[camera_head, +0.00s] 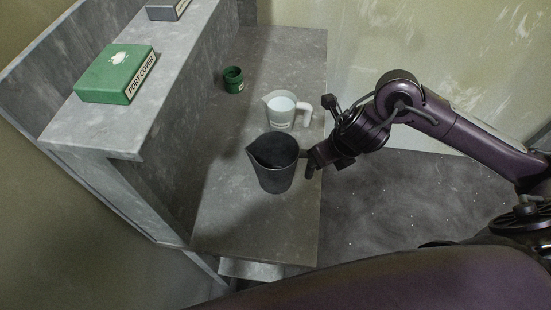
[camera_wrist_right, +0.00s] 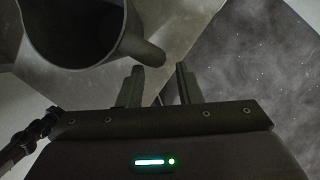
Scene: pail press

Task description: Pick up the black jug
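The black jug (camera_head: 274,170) stands upright on the grey counter, its spout toward the left and its handle side toward my right gripper. My right gripper (camera_head: 313,163) is at the jug's right side, close to the handle. In the right wrist view, the jug (camera_wrist_right: 75,40) fills the upper left and its handle (camera_wrist_right: 150,52) reaches toward the gap between my fingers. My right gripper (camera_wrist_right: 158,85) is open there, with nothing between the fingertips. Whether a finger touches the handle cannot be told. My left gripper is not in view.
A white jug (camera_head: 278,113) stands just behind the black one, and a small green jar (camera_head: 233,80) farther back. A green box (camera_head: 116,73) and a grey box (camera_head: 167,10) lie on the raised ledge (camera_head: 120,125) at left. The counter's front part (camera_head: 250,225) is clear.

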